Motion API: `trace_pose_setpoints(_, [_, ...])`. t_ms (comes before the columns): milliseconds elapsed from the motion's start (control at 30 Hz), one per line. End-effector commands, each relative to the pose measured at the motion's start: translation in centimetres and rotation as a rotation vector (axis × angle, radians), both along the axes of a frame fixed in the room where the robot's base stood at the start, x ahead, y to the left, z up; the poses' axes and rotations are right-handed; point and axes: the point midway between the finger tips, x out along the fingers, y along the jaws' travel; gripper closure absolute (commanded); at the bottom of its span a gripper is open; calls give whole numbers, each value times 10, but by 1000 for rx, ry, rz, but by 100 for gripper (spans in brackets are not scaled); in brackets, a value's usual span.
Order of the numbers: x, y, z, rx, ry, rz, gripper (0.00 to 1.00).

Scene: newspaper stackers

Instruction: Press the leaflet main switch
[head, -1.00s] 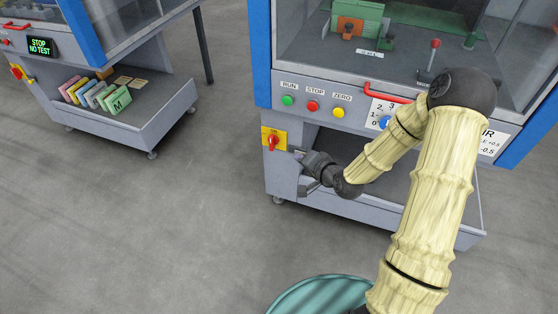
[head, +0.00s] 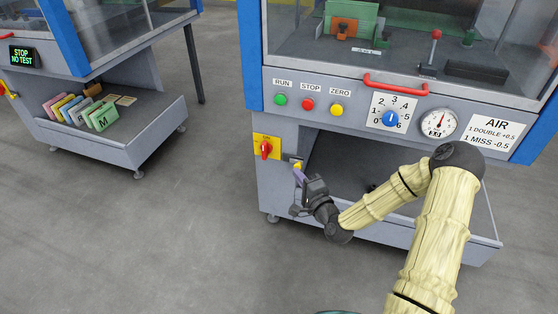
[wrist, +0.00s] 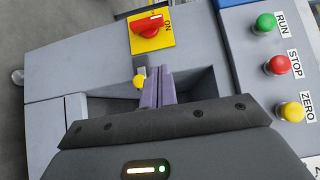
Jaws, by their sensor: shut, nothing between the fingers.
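A red rotary switch (head: 265,149) on a yellow plate marked ON is on the front left of the nearer machine. It also shows in the wrist view (wrist: 146,25). Just right of and below it is a small yellow round knob or button (head: 297,164) on a grey fitting, seen in the wrist view (wrist: 139,81) too. My gripper (head: 300,175) is shut and empty, with its purple fingertips (wrist: 158,86) close beside the yellow knob. I cannot tell if they touch it. No label reading leaflet is legible, so I cannot tell which control bears that name.
Green RUN (head: 280,100), red STOP (head: 308,104) and yellow ZERO (head: 336,109) buttons sit on the panel above. A blue dial (head: 390,119) and a gauge (head: 437,124) are to their right. A red handle (head: 395,89) sticks out. A second machine with a tray (head: 140,150) stands left.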

Motion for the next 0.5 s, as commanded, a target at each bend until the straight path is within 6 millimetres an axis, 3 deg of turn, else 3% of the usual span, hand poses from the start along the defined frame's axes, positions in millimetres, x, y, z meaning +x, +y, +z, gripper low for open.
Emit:
trace_pose_setpoints(167, [14,7,-2,-1,-2,1,100])
trace_pose_setpoints(500, [66,32,-4,-2,-3,1,100])
